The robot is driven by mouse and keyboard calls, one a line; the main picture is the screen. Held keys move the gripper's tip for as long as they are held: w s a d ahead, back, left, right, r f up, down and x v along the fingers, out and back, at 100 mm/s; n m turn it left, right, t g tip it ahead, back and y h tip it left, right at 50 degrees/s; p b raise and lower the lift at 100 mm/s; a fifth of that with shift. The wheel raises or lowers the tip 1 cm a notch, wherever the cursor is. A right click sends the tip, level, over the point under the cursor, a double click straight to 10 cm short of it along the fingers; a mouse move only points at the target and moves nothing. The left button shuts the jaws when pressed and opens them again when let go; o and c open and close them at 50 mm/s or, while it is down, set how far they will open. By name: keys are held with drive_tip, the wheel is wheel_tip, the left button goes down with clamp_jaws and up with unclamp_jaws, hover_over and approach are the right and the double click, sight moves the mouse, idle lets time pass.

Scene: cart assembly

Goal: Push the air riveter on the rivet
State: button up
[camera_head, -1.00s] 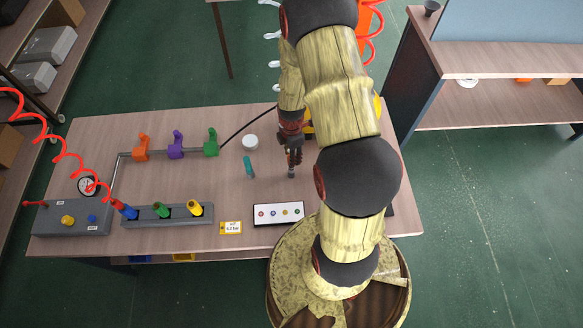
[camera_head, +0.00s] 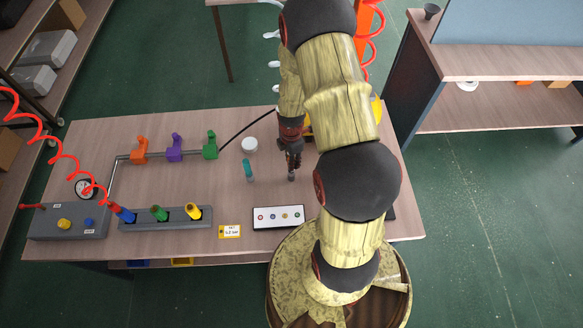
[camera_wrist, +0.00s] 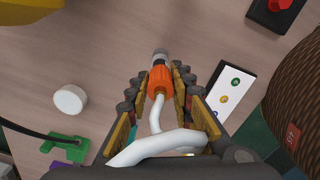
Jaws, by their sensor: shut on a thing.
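My gripper (camera_wrist: 158,88) is shut on the air riveter, a tool with an orange body (camera_wrist: 160,82), a grey nose and a curved white part behind it. In the wrist view its nose points away from me, between and beyond the fingers. In the head view my gripper (camera_head: 293,158) is over the right part of the table, with the grey nose (camera_head: 291,177) low and pointing down near the tabletop. I cannot tell whether the nose touches the surface. I cannot make out a rivet; it may be hidden under the nose.
A small teal item (camera_head: 248,170) stands left of the gripper, near a white round cap (camera_head: 249,144). A white panel with coloured dots (camera_head: 262,224) lies in front. Orange, purple and green holders (camera_head: 174,148) sit on a rail at left. A grey rack (camera_head: 133,222) holds coloured tools.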

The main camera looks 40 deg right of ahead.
clamp_jaws()
drive_tip(key=shift+r, duration=0.1)
drive_tip(key=shift+r+p, duration=1.8)
drive_tip(key=shift+r, duration=0.9)
drive_tip(key=shift+w, duration=0.1)
